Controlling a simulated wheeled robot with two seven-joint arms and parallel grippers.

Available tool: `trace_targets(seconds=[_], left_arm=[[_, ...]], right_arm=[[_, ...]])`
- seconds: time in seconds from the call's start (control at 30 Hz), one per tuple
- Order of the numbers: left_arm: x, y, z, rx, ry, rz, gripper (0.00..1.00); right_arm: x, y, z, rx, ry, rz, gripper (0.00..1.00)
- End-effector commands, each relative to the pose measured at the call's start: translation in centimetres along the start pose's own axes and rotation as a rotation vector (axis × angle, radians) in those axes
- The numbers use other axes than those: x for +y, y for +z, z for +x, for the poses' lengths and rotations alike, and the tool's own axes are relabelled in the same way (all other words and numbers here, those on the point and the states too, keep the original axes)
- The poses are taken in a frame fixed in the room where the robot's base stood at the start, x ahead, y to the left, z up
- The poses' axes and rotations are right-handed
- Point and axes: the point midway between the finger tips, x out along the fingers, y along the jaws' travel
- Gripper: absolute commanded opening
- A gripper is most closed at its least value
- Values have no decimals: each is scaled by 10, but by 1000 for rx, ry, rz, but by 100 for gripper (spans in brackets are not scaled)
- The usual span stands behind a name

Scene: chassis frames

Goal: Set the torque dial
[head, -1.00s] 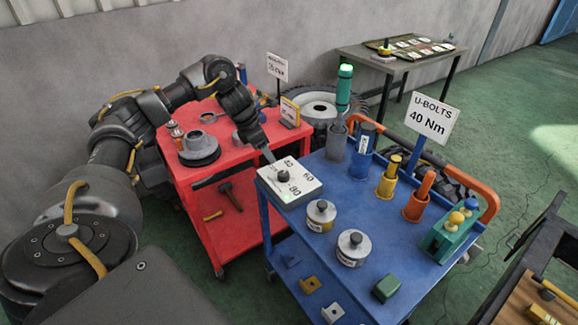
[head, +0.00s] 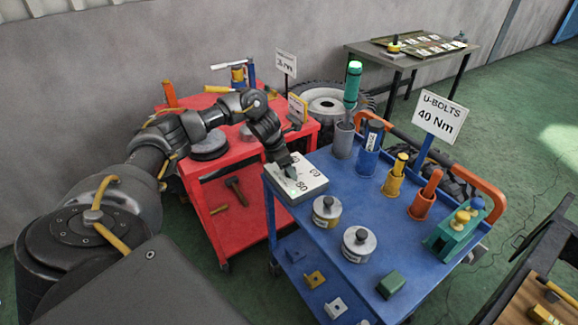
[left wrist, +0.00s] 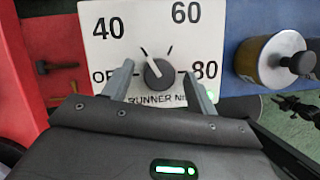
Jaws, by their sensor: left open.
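The white torque dial box (head: 312,184) sits on the left corner of the blue cart's top. In the left wrist view its face (left wrist: 110,50) reads OFF, 40, 60 and 80. The round dark knob (left wrist: 160,76) has a pale pointer line aimed up and left, toward the 40 side. My left gripper (head: 289,172) is over the box, pointing down. In the left wrist view my left gripper (left wrist: 158,72) has one finger on each side of the knob, open, with gaps visible. A sign (head: 439,118) reads U-BOLTS 40 Nm. My right gripper is out of view.
The blue cart (head: 325,238) holds two silver-topped canisters (head: 326,209), a green-topped tool (head: 353,84) in a grey holder, and blue, yellow and orange holders. A red cart (head: 240,215) stands to the left. A table (head: 410,58) stands behind.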

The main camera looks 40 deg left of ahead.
Motion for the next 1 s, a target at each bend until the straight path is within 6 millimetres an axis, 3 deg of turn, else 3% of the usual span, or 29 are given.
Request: trace_targets(seconds=[0.17, 0.5, 1.0], left_arm=[[0, 0, 0, 0, 0, 0, 57], [0, 0, 0, 0, 0, 0, 13], [-2, 1, -2, 0, 62, -148, 13]], right_arm=[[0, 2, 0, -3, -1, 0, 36], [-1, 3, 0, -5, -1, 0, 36], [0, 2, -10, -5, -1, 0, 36]])
